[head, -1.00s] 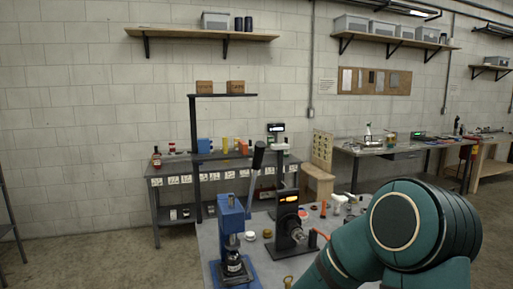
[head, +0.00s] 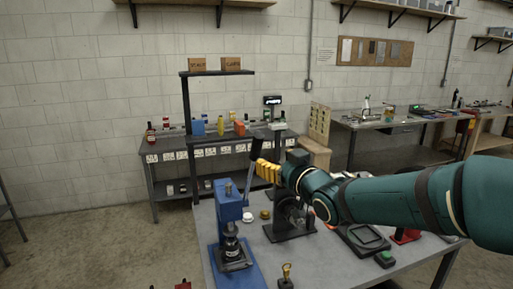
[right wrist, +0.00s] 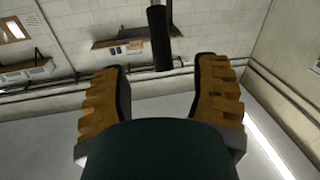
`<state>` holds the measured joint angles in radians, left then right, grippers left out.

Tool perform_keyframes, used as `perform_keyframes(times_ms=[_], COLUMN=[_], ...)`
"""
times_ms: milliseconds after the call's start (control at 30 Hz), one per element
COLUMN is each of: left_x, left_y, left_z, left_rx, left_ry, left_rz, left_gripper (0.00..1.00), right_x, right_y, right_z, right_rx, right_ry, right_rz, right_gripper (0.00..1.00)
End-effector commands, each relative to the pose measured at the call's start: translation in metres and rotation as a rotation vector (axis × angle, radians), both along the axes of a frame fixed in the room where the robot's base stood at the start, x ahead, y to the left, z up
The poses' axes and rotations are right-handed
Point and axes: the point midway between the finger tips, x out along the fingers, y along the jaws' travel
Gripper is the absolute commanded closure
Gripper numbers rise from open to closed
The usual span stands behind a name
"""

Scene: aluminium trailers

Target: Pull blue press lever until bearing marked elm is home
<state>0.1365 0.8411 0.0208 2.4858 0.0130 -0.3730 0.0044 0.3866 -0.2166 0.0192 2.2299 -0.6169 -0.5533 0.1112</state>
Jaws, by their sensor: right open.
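The blue press (head: 230,204) stands on its blue base at the front left of the grey table. Its lever (head: 256,149) slants up to the right and ends in a black grip. A dark cylindrical part (head: 232,246) sits under the ram; no elm mark can be read. My right gripper (head: 262,170), with yellow fingers, is open beside the lever. In the right wrist view the black grip (right wrist: 159,40) appears between the two spread fingers (right wrist: 161,66), near the tips; contact cannot be seen. My left gripper is not in view.
A dark machine (head: 290,222) stands right of the press, partly behind my right arm. A brass-coloured part (head: 286,271) stands near the front. A black tray (head: 364,238) lies to the right. A shelved bench (head: 172,159) stands behind.

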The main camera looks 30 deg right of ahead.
Motion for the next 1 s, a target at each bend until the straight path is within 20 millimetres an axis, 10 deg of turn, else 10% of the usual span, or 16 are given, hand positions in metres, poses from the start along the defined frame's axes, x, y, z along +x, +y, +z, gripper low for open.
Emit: perform_keyframes(times_ms=[500, 1000], left_x=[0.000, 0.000], left_y=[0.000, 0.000], left_z=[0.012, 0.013], left_rx=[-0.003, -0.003], left_ry=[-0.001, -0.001], left_rz=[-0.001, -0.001], left_gripper=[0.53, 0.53], right_x=[0.089, 0.101], right_y=[-0.005, -0.006], right_z=[0.001, 0.000], right_rx=[0.002, 0.002], right_ry=[0.000, 0.000], right_rz=[0.001, 0.001], right_gripper=[0.39, 0.44])
